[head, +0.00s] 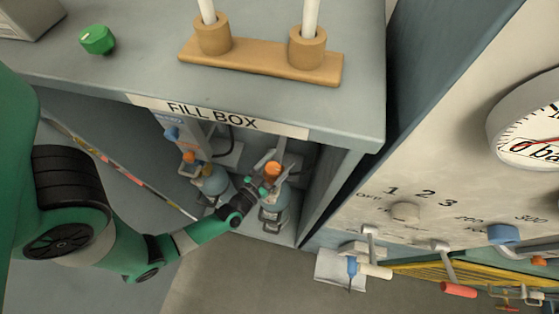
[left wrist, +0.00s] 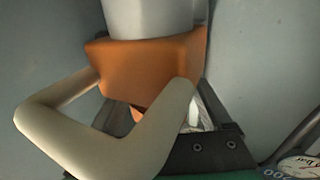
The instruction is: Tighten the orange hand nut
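An orange hand nut (head: 272,169) tops the right-hand bottle (head: 275,203) inside the fill box. A second, smaller orange piece (head: 190,157) shows at the left-hand bottle (head: 212,182). My left gripper (head: 262,183) reaches into the box from the left and is at the right-hand nut. In the left wrist view, the orange nut (left wrist: 145,62) fills the middle, below a grey cylinder. Pale bent parts lie at its left side and across its lower front. I cannot tell whether the left fingers press on the nut. My right gripper is out of view.
The box top carries a wooden holder (head: 262,62) with two white rods and a green knob (head: 97,39). The box's right wall (head: 322,190) stands close beside the right-hand bottle. A control panel (head: 450,170) with a gauge and knobs is at the right.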

